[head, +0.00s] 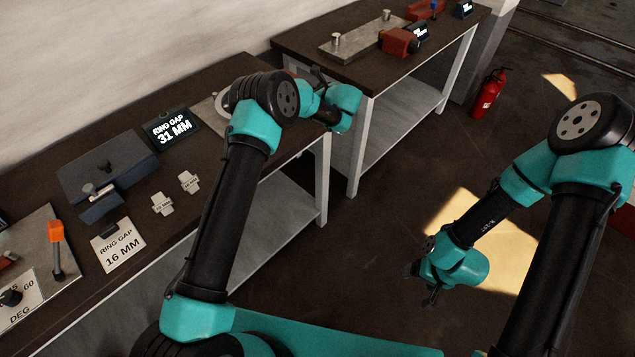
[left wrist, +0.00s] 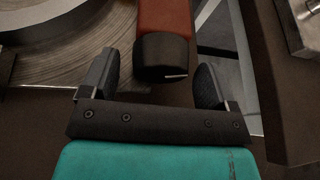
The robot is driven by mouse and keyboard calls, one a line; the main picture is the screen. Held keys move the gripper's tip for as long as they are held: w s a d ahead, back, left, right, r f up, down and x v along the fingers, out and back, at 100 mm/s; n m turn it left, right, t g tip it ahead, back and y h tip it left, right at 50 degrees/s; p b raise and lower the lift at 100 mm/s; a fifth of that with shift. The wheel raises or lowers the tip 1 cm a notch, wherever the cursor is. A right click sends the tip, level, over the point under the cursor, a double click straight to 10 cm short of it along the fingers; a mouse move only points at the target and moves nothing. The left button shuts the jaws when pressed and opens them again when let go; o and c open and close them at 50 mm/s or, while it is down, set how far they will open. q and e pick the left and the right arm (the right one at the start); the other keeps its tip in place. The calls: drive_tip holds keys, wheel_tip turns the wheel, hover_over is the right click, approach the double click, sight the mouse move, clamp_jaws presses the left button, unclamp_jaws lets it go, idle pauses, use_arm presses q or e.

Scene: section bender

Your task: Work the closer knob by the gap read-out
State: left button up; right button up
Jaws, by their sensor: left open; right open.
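A dark screen (head: 172,128) on the left bench reads RING GAP 31 MM. A white card (head: 117,245) nearer me reads RING GAP 16 MM. In the left wrist view, a black knob (left wrist: 165,58) with a white mark on its end sticks out of a red body (left wrist: 164,17). My left gripper (left wrist: 157,66) is open, with one finger on each side of the knob and visible space between. In the head view my left arm hides the knob. My right gripper (head: 432,294) hangs empty over the floor, away from the benches.
Two small pale pieces (head: 162,204) (head: 189,181) and a dark blue block (head: 108,170) sit on the left bench. A second bench (head: 370,75) stands behind. A red extinguisher (head: 487,95) stands on the floor.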

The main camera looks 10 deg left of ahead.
use_arm(q)
drive_tip(key=v, duration=1.7)
drive_tip(key=s+a+f+n+g+h, duration=0.2)
drive_tip(key=s+f+n+g+h, duration=0.2)
drive_tip(key=s+f+n, duration=0.4)
drive_tip(key=s+a+f+n+g+h, duration=0.3)
drive_tip(key=s+f+n+g+h, duration=0.2)
drive_tip(key=s+f, duration=0.6)
drive_tip(key=shift+f+n+h, duration=0.8)
drive_tip(key=shift+n+h, duration=0.4)
drive_tip(key=shift+n, duration=0.4)
